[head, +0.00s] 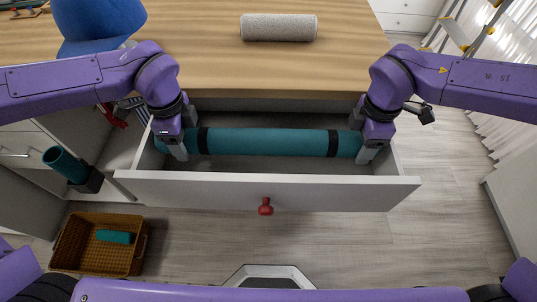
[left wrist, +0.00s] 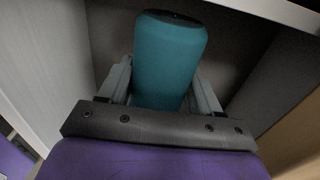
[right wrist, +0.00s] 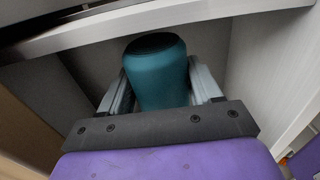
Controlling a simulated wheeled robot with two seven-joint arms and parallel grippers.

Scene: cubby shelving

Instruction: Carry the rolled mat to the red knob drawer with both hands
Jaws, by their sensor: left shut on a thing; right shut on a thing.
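The rolled mat (head: 265,142) is a long teal roll with two black bands. It lies lengthwise inside the open white drawer with the red knob (head: 265,206). My left gripper (head: 180,153) is shut on the mat near its left end, and my right gripper (head: 368,152) is shut on it near its right end. The left wrist view shows one teal end (left wrist: 168,60) between the fingers. The right wrist view shows the other end (right wrist: 157,72) between the fingers. Whether the mat touches the drawer floor is hard to tell.
A wooden top (head: 220,70) above the drawer holds a grey roll (head: 279,27) and a blue object (head: 98,20). At the left, another teal roll (head: 66,165) sticks out by open shelving. A brown basket (head: 72,247) with a teal item (head: 114,237) stands on the floor.

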